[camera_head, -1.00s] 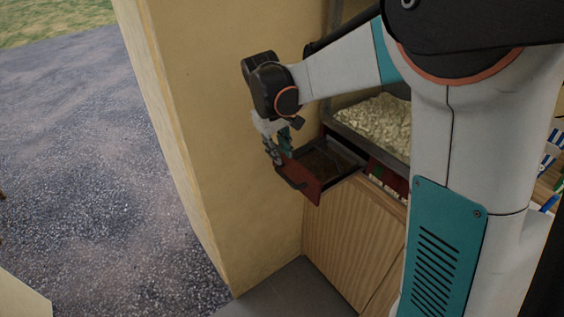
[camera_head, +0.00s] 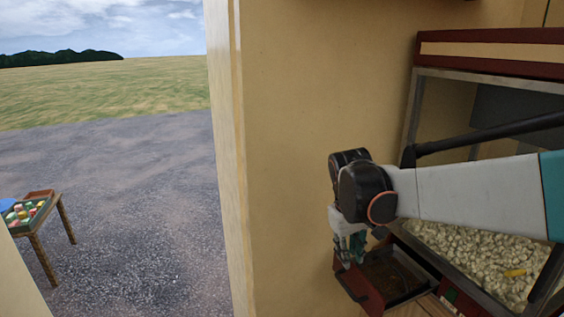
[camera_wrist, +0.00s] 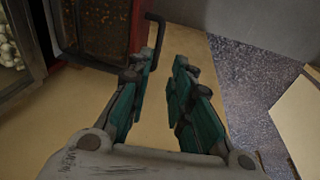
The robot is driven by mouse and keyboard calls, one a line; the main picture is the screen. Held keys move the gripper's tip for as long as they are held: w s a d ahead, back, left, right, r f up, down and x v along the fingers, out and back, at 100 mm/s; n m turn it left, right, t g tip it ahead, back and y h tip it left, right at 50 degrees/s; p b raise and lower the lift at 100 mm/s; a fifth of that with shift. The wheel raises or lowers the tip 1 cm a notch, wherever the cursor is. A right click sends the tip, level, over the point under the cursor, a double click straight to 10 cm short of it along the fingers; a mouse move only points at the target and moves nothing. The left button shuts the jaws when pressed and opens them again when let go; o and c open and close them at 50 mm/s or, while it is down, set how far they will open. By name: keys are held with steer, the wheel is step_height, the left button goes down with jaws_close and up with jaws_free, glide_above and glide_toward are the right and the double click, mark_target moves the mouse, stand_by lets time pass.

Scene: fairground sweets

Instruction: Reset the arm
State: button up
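My gripper (camera_head: 350,252) points down beside the front of an open drawer on my arm's outer end. In the wrist view my gripper (camera_wrist: 164,64) has its two teal-padded fingers apart with nothing between them. The drawer has a dark red front (camera_head: 362,291) and a dark tray with brown contents. Its black bar handle (camera_wrist: 157,36) shows just beyond the fingertips in the wrist view. I see a small gap there and no clear contact. My arm (camera_head: 475,193) reaches in from the right.
A glass-sided popcorn machine (camera_head: 487,36) with heaped popcorn (camera_head: 470,255) stands behind and right of the drawer. A tan wall (camera_head: 300,130) rises close on the left. Outside, a small table (camera_head: 38,262) with colourful items stands on open grey ground.

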steer(key=s+d+f+m+t+y+b, duration=0.1)
steer(key=s+m+t+b, duration=0.2)
steer(key=s, duration=1.7)
steer(key=t, duration=0.2)
steer(key=shift+s+d+f+m+t+y, duration=0.15)
steer(key=shift+s+d+m+t+y, duration=0.15)
steer(key=shift+s+d, duration=0.1)
